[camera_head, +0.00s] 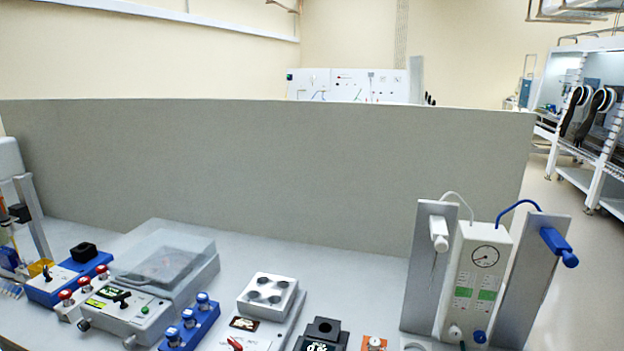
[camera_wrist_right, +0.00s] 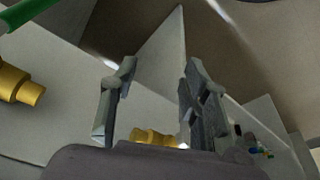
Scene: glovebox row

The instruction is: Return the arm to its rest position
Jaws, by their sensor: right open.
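My right gripper (camera_wrist_right: 155,105) shows in the right wrist view. Its two grey fingers stand apart, and I see nothing held between them. A brass fitting (camera_wrist_right: 155,137) shows low behind the fingers; its distance from them is hard to tell. Neither gripper shows in the head view, and my left gripper is in no view.
The bench (camera_head: 320,250) bears a clear-lidded device (camera_head: 165,260), a silver block with round wells (camera_head: 268,294), and a gauge unit (camera_head: 478,270) between upright panels. A grey partition (camera_head: 280,175) stands behind. In the wrist view, another brass fitting (camera_wrist_right: 18,84) and a green tube (camera_wrist_right: 25,12) are at left.

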